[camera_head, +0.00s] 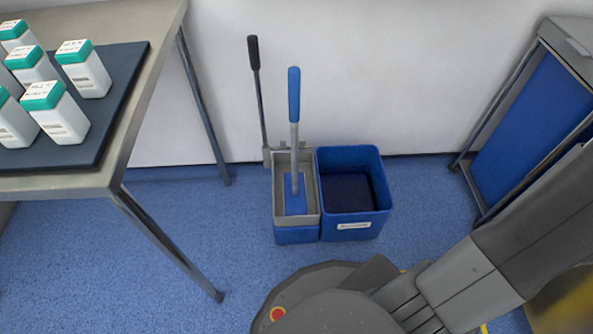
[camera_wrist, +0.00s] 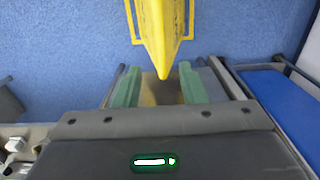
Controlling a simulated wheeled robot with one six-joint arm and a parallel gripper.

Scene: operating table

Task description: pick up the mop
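The mop has a blue grip (camera_head: 294,95) on a thin grey pole and stands nearly upright in the head view. Its lower end is in the grey-rimmed wringer section (camera_head: 313,190) of the mop bucket, with a blue piece at the foot of the pole. My gripper (camera_wrist: 159,88) shows in the wrist view with its two green fingers apart and nothing held between them. The mop is not in the wrist view. My gripper is not seen in the head view, where my arm runs along the lower right.
A blue bucket (camera_head: 350,222) adjoins the wringer. A black-handled lever (camera_head: 257,90) rises behind it by the wall. A metal table (camera_head: 150,95) with white bottles stands left, a blue-panelled cart (camera_head: 525,125) right. A yellow object (camera_wrist: 160,30) points towards my fingers. Blue floor is clear between table and bucket.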

